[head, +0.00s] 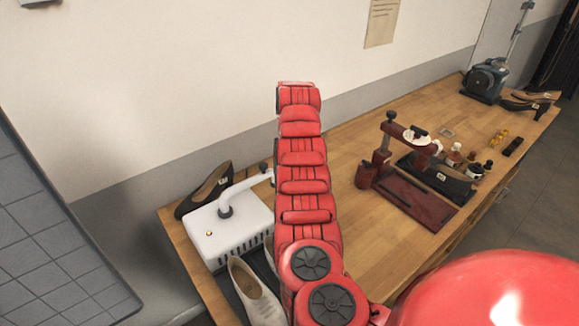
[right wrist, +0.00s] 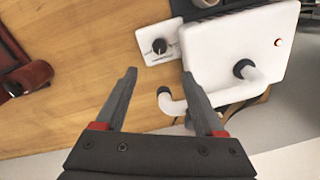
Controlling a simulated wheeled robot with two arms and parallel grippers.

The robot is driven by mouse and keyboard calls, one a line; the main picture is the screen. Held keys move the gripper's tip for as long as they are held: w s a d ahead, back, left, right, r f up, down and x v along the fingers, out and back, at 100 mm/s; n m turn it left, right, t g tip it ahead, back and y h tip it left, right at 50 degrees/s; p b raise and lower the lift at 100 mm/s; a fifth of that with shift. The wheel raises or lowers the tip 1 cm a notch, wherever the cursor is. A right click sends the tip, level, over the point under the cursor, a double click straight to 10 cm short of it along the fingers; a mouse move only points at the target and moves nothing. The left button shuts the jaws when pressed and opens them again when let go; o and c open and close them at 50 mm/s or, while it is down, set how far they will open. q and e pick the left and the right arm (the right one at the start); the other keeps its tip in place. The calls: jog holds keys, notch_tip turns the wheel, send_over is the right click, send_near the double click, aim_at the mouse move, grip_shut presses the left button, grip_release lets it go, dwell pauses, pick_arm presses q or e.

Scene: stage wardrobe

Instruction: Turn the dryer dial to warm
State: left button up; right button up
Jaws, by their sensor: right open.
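The white shoe dryer (head: 238,235) stands on the wooden bench at left in the head view. Its white box also shows in the right wrist view (right wrist: 225,60), with a small lit orange lamp. Beside it in that view is a pale panel with a round black dial (right wrist: 159,46) carrying a light pointer mark; the setting is too small to read. My right gripper (right wrist: 158,76) is open and empty, its fingertips short of the dial, which appears between them and apart. In the head view my red arm hides the dial and gripper. My left gripper is out of view.
The dryer's bent white pipe (right wrist: 232,93) passes behind one finger, its dark end (right wrist: 164,96) showing between the fingers. A dark shoe (head: 205,192) and a cream shoe (head: 254,292) flank the dryer. A dark red stand (head: 383,150) and several bottles are further right.

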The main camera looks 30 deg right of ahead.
jog(key=shift+d+r, duration=0.1)
jog(key=shift+r, duration=1.25)
